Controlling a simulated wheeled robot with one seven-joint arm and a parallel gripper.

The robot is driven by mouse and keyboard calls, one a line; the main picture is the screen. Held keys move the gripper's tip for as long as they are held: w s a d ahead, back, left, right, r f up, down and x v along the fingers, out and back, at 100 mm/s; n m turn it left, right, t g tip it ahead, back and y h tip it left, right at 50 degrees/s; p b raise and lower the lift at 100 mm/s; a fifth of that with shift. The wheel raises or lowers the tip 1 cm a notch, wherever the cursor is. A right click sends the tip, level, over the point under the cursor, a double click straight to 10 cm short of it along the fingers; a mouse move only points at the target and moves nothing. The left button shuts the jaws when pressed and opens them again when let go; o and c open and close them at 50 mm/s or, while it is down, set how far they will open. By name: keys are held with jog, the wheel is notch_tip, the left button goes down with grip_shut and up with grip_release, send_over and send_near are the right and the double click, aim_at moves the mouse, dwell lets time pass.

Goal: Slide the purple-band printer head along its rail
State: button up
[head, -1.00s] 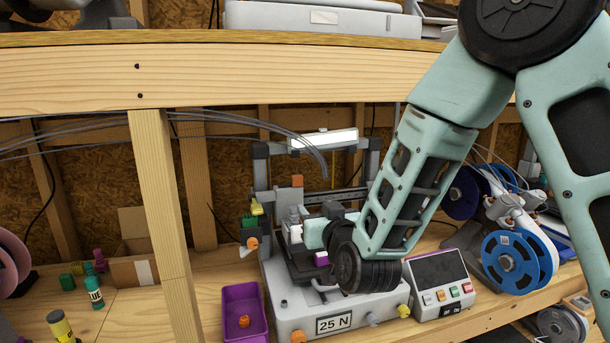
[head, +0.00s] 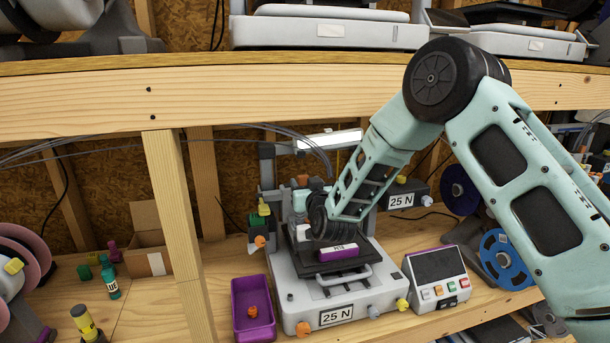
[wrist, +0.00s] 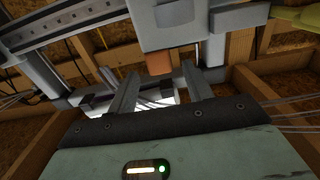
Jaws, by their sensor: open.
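The printer (head: 350,300), with a "25 N" plate on its front, stands on the shelf under the beam. A white-labelled block with a purple side (head: 338,253) lies on its dark bed. My gripper is at the printer's upright frame, its fingers hidden by my wrist in the head view. In the wrist view my gripper (wrist: 160,82) is open, two grey fingers apart. A grey block (wrist: 170,25) with an orange part (wrist: 158,63) is just beyond and between the fingertips; contact cannot be told. The rail (wrist: 75,25) runs at upper left. I see no clear purple band on a head.
A purple tray (head: 236,322) holds an orange piece at the printer's left. A control box (head: 437,278) with buttons stands at its right, spools (head: 505,258) beyond. A wooden post (head: 175,225) and beam (head: 300,85) border the space. A dark "25 N" box (head: 404,198) is behind my arm.

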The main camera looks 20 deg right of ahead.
jog(key=shift+w, duration=0.85)
jog(key=shift+c, duration=0.2)
grip_shut()
jog(key=d+b, duration=0.7)
jog(key=d, duration=0.4)
jog(key=shift+o, duration=0.2)
grip_release()
